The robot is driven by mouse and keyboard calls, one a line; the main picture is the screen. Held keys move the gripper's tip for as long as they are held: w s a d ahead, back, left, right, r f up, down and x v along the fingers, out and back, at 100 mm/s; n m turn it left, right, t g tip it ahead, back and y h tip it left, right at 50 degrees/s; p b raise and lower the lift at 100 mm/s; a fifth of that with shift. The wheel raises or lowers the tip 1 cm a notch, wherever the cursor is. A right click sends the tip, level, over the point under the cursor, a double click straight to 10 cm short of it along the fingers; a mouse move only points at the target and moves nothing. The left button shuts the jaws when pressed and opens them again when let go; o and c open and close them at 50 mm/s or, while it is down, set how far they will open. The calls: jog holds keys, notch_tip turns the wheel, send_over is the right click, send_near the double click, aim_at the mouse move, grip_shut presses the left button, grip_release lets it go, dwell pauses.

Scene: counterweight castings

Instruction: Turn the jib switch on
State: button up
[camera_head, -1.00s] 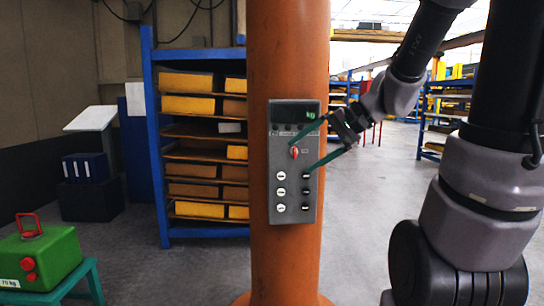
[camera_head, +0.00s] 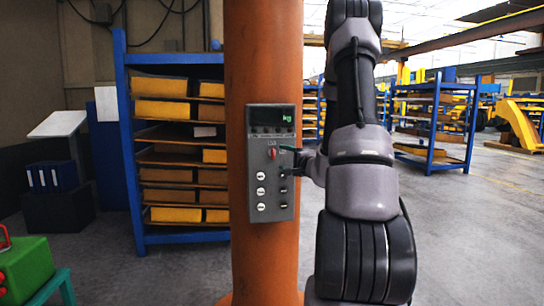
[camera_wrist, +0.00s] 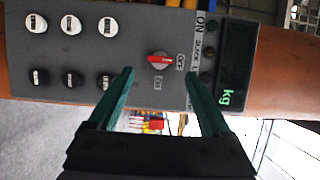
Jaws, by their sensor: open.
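The jib switch is a small red rotary knob (camera_head: 272,153) on the grey control panel (camera_head: 259,205). In the wrist view the red knob (camera_wrist: 160,60) lies with its bar along the picture's width, its right end toward lettering that looks like OFF. My gripper (camera_head: 285,160) is at the panel's right side in the head view, partly hidden by my arm. In the wrist view my gripper's (camera_wrist: 158,74) green fingers are open, one on each side of the knob, with nothing held. I cannot tell whether they touch the panel.
The panel is fixed to an orange column (camera_head: 262,50). It has several white and black buttons and a display (camera_head: 272,117) with green "kg". A blue shelf rack (camera_head: 128,130) stands behind on the left. A green weight (camera_head: 25,265) sits at lower left. Open floor lies on the right.

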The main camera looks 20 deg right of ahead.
aim_at(274, 154)
jog(key=w, duration=0.7)
jog(key=shift+a, duration=0.4)
grip_shut()
